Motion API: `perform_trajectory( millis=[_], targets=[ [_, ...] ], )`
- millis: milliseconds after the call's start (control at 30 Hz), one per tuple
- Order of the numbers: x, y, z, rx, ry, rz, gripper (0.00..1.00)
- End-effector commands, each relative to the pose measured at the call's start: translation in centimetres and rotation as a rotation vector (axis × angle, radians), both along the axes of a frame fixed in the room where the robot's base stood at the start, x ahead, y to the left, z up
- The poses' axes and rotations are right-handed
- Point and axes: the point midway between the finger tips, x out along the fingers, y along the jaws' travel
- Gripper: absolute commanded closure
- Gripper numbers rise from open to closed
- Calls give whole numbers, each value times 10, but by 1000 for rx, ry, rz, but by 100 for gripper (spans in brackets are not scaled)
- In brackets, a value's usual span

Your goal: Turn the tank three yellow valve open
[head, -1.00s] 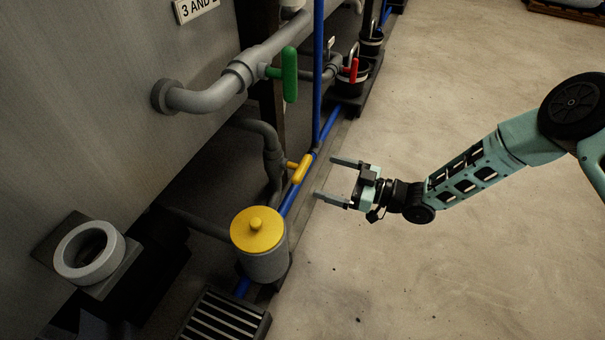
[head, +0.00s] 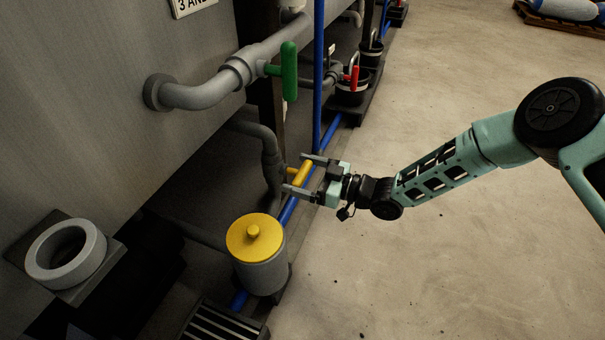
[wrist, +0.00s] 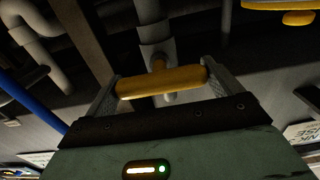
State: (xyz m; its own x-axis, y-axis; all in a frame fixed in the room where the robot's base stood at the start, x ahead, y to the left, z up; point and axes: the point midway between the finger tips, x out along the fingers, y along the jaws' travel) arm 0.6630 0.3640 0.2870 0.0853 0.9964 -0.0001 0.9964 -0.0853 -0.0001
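The yellow valve handle (head: 303,173) sits low on a grey pipe below the tank. In the wrist view the yellow handle (wrist: 162,82) lies across the space between my fingers, with its stem behind it. My gripper (head: 301,173) is open, and its two fingers reach to either end of the handle. In the wrist view my gripper (wrist: 162,88) shows one finger near each end of the handle. I cannot tell whether the fingers touch it.
A green-handled valve (head: 289,72) is above, and a red-handled valve (head: 354,74) is farther back. A yellow-lidded canister (head: 256,250) stands in front of the valve. A blue vertical pipe (head: 318,80) runs close behind. The floor (head: 430,260) on the right is clear.

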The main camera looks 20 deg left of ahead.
Motion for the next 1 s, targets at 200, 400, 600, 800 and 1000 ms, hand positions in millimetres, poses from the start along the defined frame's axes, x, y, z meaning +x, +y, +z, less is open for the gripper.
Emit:
perform_trajectory(
  millis=[200,400,600,800,1000],
  targets=[
    [0,0,0,-1,-9,0,32],
    [-1,0,1,-5,-68,1,32],
    [-1,0,1,-17,-201,1,32],
    [-1,0,1,-34,-384,1,32],
    [-2,0,1,-50,-574,2,32]
  ],
)
